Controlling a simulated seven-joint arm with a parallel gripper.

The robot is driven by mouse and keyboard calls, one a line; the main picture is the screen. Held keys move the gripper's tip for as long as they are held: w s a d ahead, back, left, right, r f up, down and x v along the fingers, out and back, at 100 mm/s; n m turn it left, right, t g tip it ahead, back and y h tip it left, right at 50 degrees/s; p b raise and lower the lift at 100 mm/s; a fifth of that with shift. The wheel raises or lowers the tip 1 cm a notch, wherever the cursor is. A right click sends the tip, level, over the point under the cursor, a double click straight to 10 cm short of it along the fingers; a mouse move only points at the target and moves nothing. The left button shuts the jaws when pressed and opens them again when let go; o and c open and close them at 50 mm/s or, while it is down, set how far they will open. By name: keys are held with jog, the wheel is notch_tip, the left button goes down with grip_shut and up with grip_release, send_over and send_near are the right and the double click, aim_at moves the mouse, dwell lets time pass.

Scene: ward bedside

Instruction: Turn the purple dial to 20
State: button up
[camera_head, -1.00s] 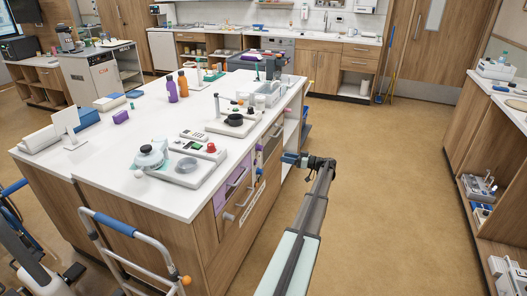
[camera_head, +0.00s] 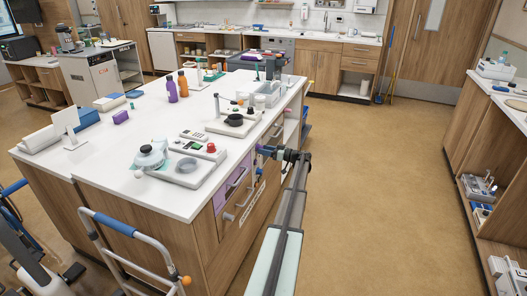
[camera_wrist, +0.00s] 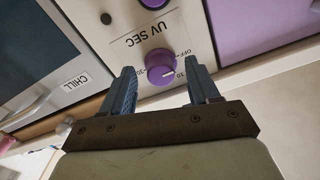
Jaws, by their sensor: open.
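The purple dial (camera_wrist: 160,66) is on a pale panel marked "UV SEC", which appears upside down in the wrist view. In the head view my gripper (camera_head: 262,152) is at the island's right front face.
Another purple knob (camera_wrist: 154,3) is above the label, partly cut off. A "CHILL" door (camera_wrist: 40,60) with a handle is at left, and a purple drawer front (camera_wrist: 255,25) at right. Bare floor (camera_head: 370,200) lies right of the island (camera_head: 110,155).

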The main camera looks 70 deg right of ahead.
jog(key=shift+w, duration=0.6)
jog(key=c, duration=1)
jog(key=shift+c, duration=0.2)
jog(key=shift+m, duration=0.3)
jog(key=m, duration=2.3)
jog(key=shift+a+r, duration=0.1)
jog(key=shift+r, duration=0.25)
